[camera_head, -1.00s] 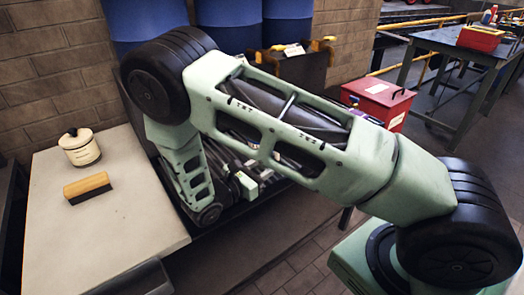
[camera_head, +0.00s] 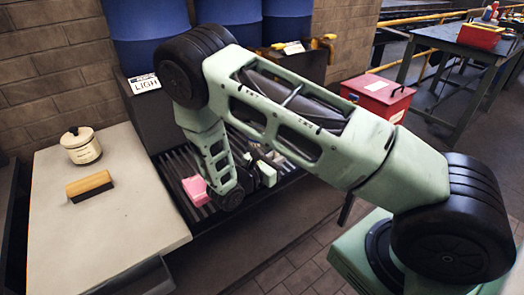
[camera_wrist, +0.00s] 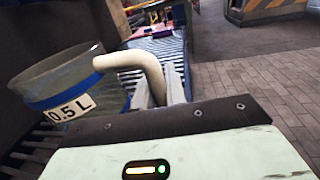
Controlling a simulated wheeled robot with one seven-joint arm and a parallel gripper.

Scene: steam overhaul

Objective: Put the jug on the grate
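The jug (camera_wrist: 60,80) is grey with a blue band and a "0.5 L" label. It shows at the left of the wrist view, with its cream handle (camera_wrist: 135,58) curving to the right. My gripper (camera_wrist: 158,88) has its two pale fingers on either side of the lower handle and looks shut on it. In the head view my arm hides the jug and the fingertips. The grate (camera_head: 173,170) of dark bars lies under my gripper, and its bars (camera_wrist: 30,142) show below the jug. I cannot tell whether the jug touches them.
A pink block (camera_head: 195,190) lies on the grate's left part. On the pale worktop (camera_head: 110,235) at left are a lidded cream pot (camera_head: 82,148) and a wooden brush (camera_head: 90,186). A "LIGH" sign (camera_head: 145,83) and blue barrels (camera_head: 150,35) stand behind. A red box (camera_head: 378,95) is at right.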

